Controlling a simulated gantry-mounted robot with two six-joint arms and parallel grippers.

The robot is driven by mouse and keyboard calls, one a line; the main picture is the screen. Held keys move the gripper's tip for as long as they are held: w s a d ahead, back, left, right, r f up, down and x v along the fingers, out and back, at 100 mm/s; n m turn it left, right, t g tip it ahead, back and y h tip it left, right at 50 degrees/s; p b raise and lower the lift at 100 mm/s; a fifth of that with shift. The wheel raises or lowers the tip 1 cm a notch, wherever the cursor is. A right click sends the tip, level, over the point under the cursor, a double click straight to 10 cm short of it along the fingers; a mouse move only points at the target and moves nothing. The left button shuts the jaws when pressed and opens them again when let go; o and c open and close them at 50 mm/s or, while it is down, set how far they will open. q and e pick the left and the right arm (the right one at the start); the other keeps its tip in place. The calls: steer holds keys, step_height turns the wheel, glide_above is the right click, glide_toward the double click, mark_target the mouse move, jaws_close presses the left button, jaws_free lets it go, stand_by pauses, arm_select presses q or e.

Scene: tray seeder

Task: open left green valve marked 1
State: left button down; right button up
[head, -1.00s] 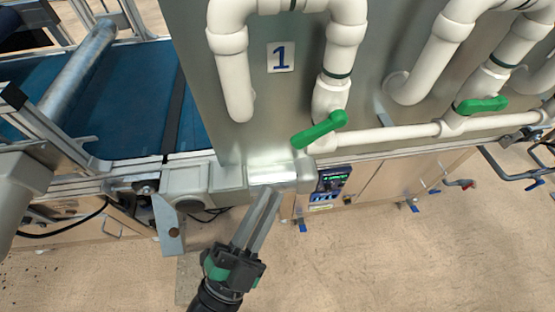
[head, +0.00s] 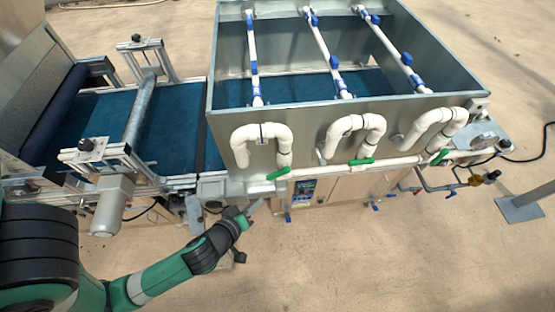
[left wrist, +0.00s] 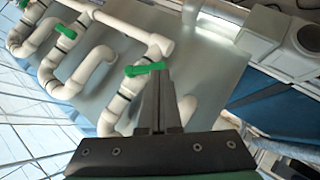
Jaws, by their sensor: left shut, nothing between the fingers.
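The left green valve handle (head: 278,173) sits on the white pipe below the leftmost pipe bend, on the front of the metal tank. It slants up to the right. My left gripper (head: 256,205) is shut and empty, just below and left of this handle in the head view. In the left wrist view, the shut fingertips (left wrist: 161,72) overlap the right end of the green handle (left wrist: 143,69); I cannot tell if they touch it. The mark 1 is too small to read now. My right gripper is not in view.
Two more green valves, a middle one (head: 361,162) and a right one (head: 440,156), sit along the same white pipe. A control panel (head: 304,190) is below the pipe. A blue conveyor belt (head: 180,125) runs at left. The floor in front is clear.

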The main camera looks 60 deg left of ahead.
mark_target(278, 174)
arm_select(q)
steer(key=s+a+r+n+g+y+p, duration=0.1)
steer(key=s+a+r+p, duration=0.2)
steer(key=r+p, duration=0.35)
steer(key=w+d+b+x, duration=0.1)
steer(key=d+b+x, duration=0.1)
steer(key=x, duration=1)
steer(key=shift+f, duration=0.5)
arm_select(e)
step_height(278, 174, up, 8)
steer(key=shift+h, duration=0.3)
arm_select(q)
steer(key=shift+w+a, duration=0.1)
steer(key=shift+w, duration=0.05)
